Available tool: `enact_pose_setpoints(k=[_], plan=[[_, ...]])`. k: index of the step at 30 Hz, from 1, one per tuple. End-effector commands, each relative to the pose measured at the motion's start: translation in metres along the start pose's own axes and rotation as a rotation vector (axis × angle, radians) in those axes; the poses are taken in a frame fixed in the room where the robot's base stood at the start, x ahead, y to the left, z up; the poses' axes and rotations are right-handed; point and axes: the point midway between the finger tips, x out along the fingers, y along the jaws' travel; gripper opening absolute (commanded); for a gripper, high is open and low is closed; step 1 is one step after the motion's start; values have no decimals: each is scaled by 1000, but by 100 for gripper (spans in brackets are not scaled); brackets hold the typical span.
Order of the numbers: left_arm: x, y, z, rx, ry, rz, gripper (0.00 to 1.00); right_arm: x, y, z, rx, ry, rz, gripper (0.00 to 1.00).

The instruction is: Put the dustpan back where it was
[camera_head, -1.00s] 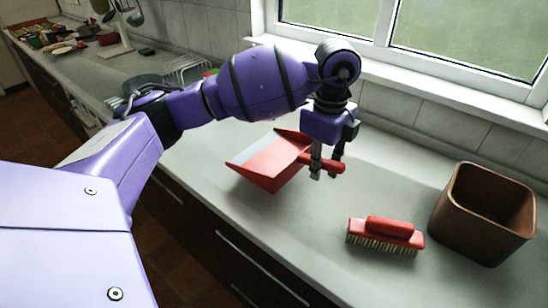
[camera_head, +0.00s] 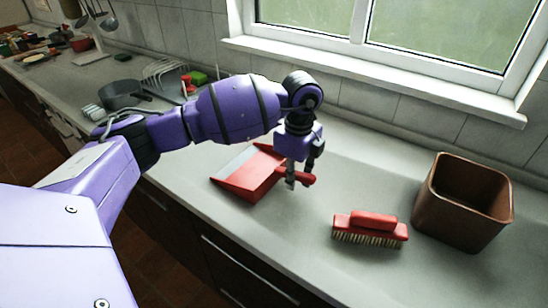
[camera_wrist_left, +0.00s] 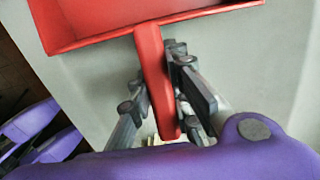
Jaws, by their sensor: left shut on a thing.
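My left gripper (camera_head: 297,182) is shut on that handle from above. In the left wrist view the handle (camera_wrist_left: 153,75) runs between the two fingers of my left gripper (camera_wrist_left: 160,95), and the pan's red rim (camera_wrist_left: 110,38) shows at the top. I cannot tell whether the pan touches the counter. My right gripper is not in view.
A red brush (camera_head: 370,228) lies bristles down on the counter, right of the dustpan. A brown square bin (camera_head: 462,202) stands farther right. A dark pot (camera_head: 122,94) and a dish rack (camera_head: 168,75) are at the back left. The counter between dustpan and brush is bare.

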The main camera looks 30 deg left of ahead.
Motion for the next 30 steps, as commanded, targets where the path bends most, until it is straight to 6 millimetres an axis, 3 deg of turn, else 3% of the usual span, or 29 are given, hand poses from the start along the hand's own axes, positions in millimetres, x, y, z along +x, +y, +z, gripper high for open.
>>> enact_pose_setpoints(k=[1,2,6,15,19,30], plan=[[1,-1,0,1,0,-2,0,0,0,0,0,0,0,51],[1,-1,0,1,0,-1,19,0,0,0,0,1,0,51],[1,-1,0,1,0,-2,36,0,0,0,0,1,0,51],[0,-1,0,0,0,-2,36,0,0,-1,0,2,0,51],[-10,-2,-1,0,1,-4,36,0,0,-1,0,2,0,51],[-86,-2,-1,1,1,-6,36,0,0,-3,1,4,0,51]])
